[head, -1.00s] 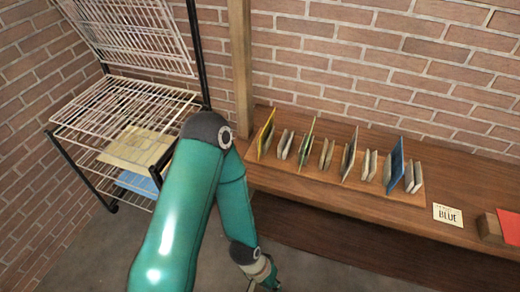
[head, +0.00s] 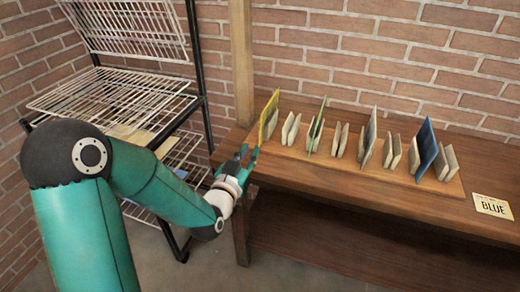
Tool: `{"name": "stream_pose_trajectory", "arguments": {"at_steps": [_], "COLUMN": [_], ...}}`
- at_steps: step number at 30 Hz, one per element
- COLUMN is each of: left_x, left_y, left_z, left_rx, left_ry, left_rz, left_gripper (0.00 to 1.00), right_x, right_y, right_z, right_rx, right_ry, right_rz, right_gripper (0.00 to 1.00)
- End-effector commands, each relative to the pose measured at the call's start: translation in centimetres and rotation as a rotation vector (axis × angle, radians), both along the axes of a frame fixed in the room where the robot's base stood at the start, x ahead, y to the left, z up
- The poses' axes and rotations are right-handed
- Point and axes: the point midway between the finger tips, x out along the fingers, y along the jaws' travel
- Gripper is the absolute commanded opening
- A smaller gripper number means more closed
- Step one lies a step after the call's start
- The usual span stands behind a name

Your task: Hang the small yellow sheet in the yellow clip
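A thin yellow sheet (head: 269,117) stands upright at the left end of a wooden rack on the bench. My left gripper (head: 248,154) is just left of and below it, in front of the bench's left end. Its fingers look spread, with nothing visible between them. A pale yellow sheet (head: 131,136) lies on a lower shelf of the wire rack, partly hidden by my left arm. I cannot make out a yellow clip. My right gripper is not in view.
The wooden rack (head: 330,162) also holds green, grey and blue sheets and several small pale pieces. A card reading "BLUE" (head: 493,206) lies on the bench (head: 400,204) at right. The wire rack (head: 115,100) stands at left, beside a wooden post (head: 242,65).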

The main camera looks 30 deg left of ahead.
Motion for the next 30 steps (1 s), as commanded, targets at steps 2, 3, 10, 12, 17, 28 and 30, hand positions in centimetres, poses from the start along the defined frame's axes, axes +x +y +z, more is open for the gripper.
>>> {"name": "stream_pose_trajectory", "arguments": {"at_steps": [2,3,10,12,17,28,30], "left_x": [-0.1,0.0,1.7,2.6,4.8,8.9,9.3], "left_y": [0.4,0.5,0.9,1.1,1.6,2.6,2.6], "left_z": [-0.3,-0.2,0.2,0.2,0.2,-0.4,-0.3], "left_rx": [0.004,0.005,0.003,0.003,0.003,0.004,0.004], "left_ry": [-0.01,-0.011,-0.009,-0.009,-0.007,-0.01,-0.01], "left_rz": [0.008,0.009,0.01,0.01,0.009,0.009,0.009], "left_gripper": [0.2,0.2,0.2,0.2,0.2,0.2,0.2], "right_x": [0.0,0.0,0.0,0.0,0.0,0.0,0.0], "right_y": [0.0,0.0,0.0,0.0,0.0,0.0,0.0], "right_z": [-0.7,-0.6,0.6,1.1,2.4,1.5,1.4], "right_rx": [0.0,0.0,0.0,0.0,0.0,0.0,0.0], "right_ry": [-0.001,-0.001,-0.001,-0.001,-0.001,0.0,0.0], "right_rz": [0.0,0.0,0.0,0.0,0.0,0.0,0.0], "right_gripper": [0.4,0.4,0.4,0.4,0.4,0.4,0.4]}}
